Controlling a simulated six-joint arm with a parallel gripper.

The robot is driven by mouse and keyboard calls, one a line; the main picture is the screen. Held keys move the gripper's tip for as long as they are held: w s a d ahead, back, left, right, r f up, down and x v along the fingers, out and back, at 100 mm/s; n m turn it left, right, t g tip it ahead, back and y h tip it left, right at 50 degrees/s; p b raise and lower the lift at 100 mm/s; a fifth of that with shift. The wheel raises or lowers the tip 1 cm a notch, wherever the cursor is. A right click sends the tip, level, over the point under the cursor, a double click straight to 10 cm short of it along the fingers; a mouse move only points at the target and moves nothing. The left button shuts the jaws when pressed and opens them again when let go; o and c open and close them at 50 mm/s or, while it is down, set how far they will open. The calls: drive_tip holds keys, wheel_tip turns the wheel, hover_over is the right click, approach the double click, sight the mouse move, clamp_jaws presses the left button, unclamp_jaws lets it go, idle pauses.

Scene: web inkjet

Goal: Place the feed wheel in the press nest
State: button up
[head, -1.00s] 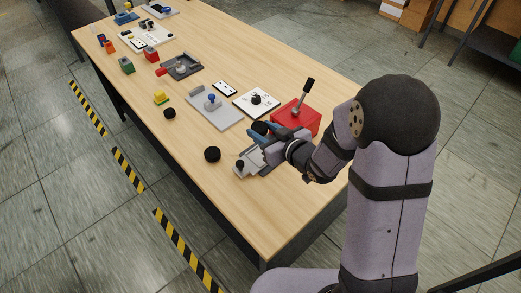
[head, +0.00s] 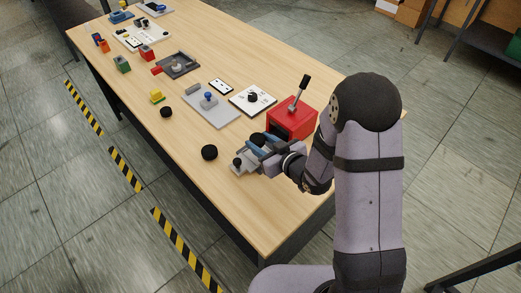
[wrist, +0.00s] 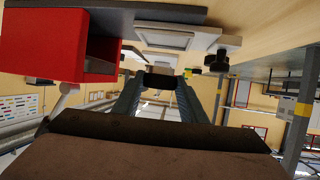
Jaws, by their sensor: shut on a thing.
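My gripper (head: 262,142) has blue fingers and hangs just left of the red press, over a grey fixture. It is shut on a black round wheel (head: 258,139), which I take to be the feed wheel. In the wrist view my fingers (wrist: 160,88) close around a dark grey piece (wrist: 160,78) at their tips; its shape is partly hidden. The red press (head: 296,116) has a lever with a black handle. The wrist view shows the red press (wrist: 45,45) at upper left with a dark opening. I cannot make out the nest inside it.
The grey fixture (head: 243,168) with a black knob lies close under my gripper. Loose black discs (head: 209,152) (head: 166,112) lie to the left. A grey plate with a blue knob (head: 212,108) and a white dial panel (head: 252,99) stand behind. The table's front corner is clear.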

drive_tip(key=shift+f, duration=2)
drive_tip(key=shift+f, duration=0.15)
drive_tip(key=shift+s+f+b, duration=0.1)
drive_tip(key=shift+f+b, duration=0.25)
drive_tip(key=shift+b, duration=0.1)
drive_tip(key=o, duration=1.1)
drive_tip(key=shift+s+d+f, duration=0.1)
drive_tip(key=shift+s+f, duration=0.05)
drive_tip(key=shift+r+p, duration=0.5)
drive_tip(key=shift+p, duration=0.1)
drive_tip(key=v, duration=0.7)
drive_tip(key=shift+s+d+r, duration=0.15)
drive_tip(key=shift+d+r, duration=0.05)
drive_tip(key=shift+r, duration=0.3)
drive_tip(key=p+v, duration=0.2)
drive_tip(key=p, duration=0.1)
drive_tip(key=shift+p+v, duration=0.95)
drive_tip(key=shift+p, duration=0.45)
